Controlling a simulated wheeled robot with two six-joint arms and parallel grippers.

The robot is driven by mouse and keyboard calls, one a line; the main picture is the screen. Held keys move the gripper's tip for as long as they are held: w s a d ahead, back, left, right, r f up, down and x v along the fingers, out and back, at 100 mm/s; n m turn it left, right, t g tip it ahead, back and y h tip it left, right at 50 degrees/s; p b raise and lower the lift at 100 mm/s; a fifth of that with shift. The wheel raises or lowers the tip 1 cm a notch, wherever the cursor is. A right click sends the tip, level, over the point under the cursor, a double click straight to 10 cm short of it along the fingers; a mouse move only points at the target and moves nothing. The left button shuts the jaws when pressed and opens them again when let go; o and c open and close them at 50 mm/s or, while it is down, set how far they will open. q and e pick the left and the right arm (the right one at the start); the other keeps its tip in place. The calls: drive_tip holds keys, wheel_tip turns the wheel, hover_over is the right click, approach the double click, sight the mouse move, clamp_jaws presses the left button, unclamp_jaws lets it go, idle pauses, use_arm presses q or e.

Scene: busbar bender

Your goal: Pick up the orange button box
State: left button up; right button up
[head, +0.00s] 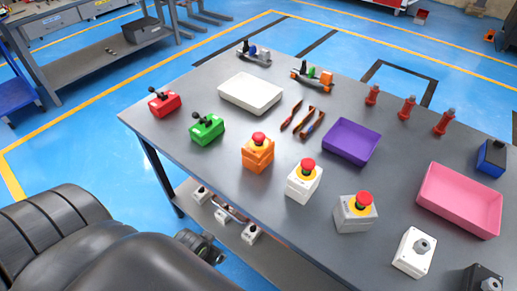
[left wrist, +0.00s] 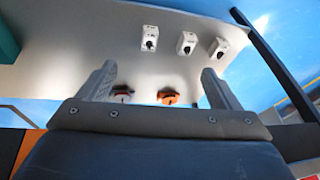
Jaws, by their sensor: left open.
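The orange button box (head: 258,152), with a red mushroom button on a yellow collar, stands on the grey table (head: 225,170) near its front edge, left of a white button box (head: 304,181). My left gripper (left wrist: 160,85) is open and empty in the left wrist view, its two fingers spread. Its fingers point at a grey surface with several small white boxes, a grey item and an orange item (left wrist: 168,97); I cannot tell whether this is the orange button box. In the head view my left arm is low at the left, away from the orange box. My right gripper is not in view.
A green box (head: 207,130) and a red box (head: 164,103) stand left of the orange box. A white tray (head: 251,94), pliers (head: 303,121) and a purple tray (head: 350,142) lie behind it. A grey button box (head: 354,214) stands to the right. A lower shelf holds white boxes (head: 222,214).

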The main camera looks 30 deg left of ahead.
use_arm(q)
drive_tip(key=w+r+t+p, duration=0.2)
drive_tip(key=w+r+t, duration=0.25)
drive_tip(key=r, duration=1.05)
drive_tip(key=m+t+h, duration=0.1)
drive_tip(key=t+h, duration=0.2)
drive_tip(key=t, duration=0.2)
approach(251, 154)
drive_tip(key=p+x, duration=0.1)
drive_tip(key=x, duration=0.8)
drive_tip(key=shift+w+d+f, duration=0.1)
drive_tip(key=shift+f, duration=0.15)
drive_tip(key=shift+w+f+p, duration=0.1)
drive_tip(key=shift+w+p, duration=0.3)
drive_tip(key=shift+a+p+x, duration=0.2)
drive_tip(key=shift+p+x, duration=0.05)
drive_tip(key=shift+x, duration=0.85)
drive_tip(key=shift+a+p+x, duration=0.2)
drive_tip(key=shift+x, duration=0.95)
drive_tip(key=shift+t, duration=0.25)
drive_tip(key=c, duration=1.2)
